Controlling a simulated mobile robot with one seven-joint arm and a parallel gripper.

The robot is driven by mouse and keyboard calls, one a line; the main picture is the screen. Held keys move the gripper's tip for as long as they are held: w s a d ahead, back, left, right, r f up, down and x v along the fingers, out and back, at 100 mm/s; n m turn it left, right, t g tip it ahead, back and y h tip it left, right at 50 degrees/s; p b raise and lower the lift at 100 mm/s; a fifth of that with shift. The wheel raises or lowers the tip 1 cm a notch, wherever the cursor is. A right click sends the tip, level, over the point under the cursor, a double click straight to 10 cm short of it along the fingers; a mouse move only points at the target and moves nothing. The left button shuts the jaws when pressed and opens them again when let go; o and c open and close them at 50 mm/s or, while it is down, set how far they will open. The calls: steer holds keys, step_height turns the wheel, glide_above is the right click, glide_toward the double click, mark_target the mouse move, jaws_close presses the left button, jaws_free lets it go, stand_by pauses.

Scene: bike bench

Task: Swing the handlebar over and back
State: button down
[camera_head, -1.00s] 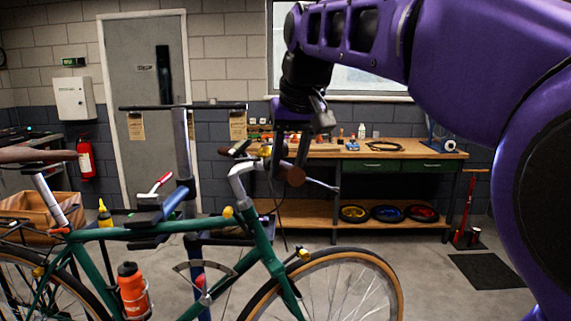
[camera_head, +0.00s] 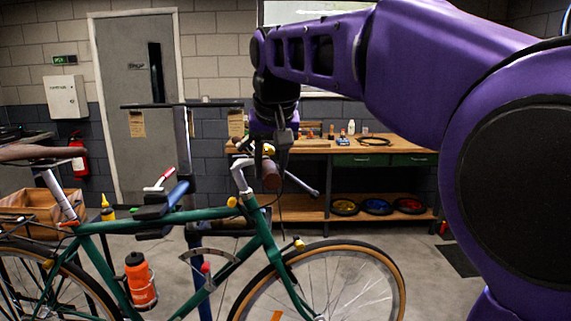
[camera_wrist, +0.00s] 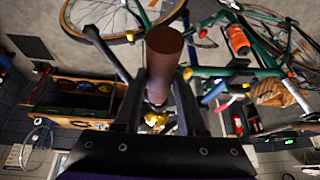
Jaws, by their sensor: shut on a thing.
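The green bicycle (camera_head: 190,216) stands clamped in a repair stand, its front wheel (camera_head: 400,290) at the lower right. The silver handlebar (camera_head: 240,176) rises from the head tube, with a brown grip (camera_head: 272,178) on its near end and a brass bell close by. My gripper (camera_head: 272,158) comes down from above and is shut on the handlebar at this grip. In the wrist view the brown grip (camera_wrist: 163,45) runs between the two fingers of my gripper (camera_wrist: 158,90), with the brass bell (camera_wrist: 155,120) behind. My gripper hides part of the bar.
The repair stand's post (camera_head: 186,145) is left of the handlebar, with a dark crossbar on top. A wooden workbench (camera_head: 400,145) with green drawers stands behind at the right. An orange bottle (camera_head: 140,280) sits on the frame. Grey floor is open beyond the wheel.

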steer(key=s+a+f+m+t+h+b, duration=0.1)
steer(key=s+a+f+m, duration=0.1)
steer(key=a, duration=0.4)
steer(key=shift+s+m+b, duration=0.35)
steer(key=shift+s+m, duration=0.1)
steer(key=shift+m, duration=0.05)
steer(key=shift+f, duration=0.1)
steer(key=c, duration=0.5)
jaws_free()
steer(key=shift+d, duration=0.1)
